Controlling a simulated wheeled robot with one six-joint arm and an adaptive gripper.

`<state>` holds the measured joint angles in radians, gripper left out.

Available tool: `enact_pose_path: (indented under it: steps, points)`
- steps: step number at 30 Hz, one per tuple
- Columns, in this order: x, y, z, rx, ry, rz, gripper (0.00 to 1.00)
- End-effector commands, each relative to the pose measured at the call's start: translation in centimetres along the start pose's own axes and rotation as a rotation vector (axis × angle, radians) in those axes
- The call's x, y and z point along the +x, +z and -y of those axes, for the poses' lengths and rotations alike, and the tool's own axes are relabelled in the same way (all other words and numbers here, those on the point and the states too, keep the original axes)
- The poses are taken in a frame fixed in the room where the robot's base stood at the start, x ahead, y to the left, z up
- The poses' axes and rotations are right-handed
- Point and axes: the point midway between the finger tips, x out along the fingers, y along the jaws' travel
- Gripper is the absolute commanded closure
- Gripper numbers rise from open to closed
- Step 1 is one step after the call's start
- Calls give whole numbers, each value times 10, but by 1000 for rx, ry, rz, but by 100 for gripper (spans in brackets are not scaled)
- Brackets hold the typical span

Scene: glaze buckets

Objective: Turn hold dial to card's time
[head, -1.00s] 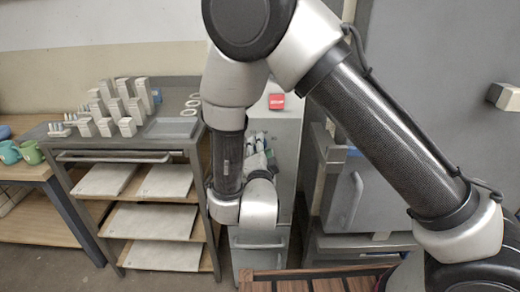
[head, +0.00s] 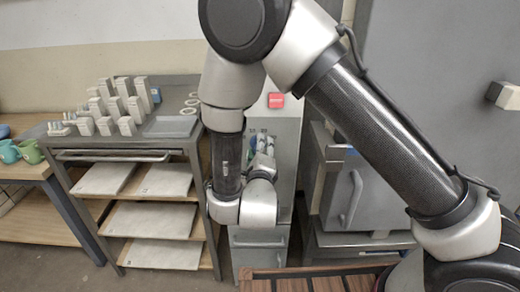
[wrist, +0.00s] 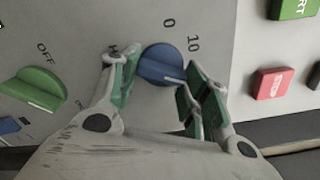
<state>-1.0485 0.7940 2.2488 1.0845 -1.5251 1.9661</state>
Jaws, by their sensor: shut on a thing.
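The blue dial (wrist: 160,58) sits on a pale panel in the wrist view. A white line on it points to the lower right. The numbers 0 and 10 are printed above and to the right of it. A label starting with H is mostly hidden behind the left finger. My gripper (wrist: 165,72) is shut on the blue dial, with green-padded fingers on its left and right sides. The head view shows my gripper only partly, behind my arm. I cannot make out a card with a time in either view.
A green dial (wrist: 36,88) marked OFF is left of the blue one. A red STOP button (wrist: 272,83) and a green button (wrist: 294,8) are to the right. A rack (head: 185,154) with shelves stands left of the panel's cabinet in the head view.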

Motion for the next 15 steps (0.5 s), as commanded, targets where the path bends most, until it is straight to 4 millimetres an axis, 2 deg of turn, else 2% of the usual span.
enact_pose_path:
  steps: [15]
  points:
    - [-1, -1, -4, 461, 3, -3, 78]
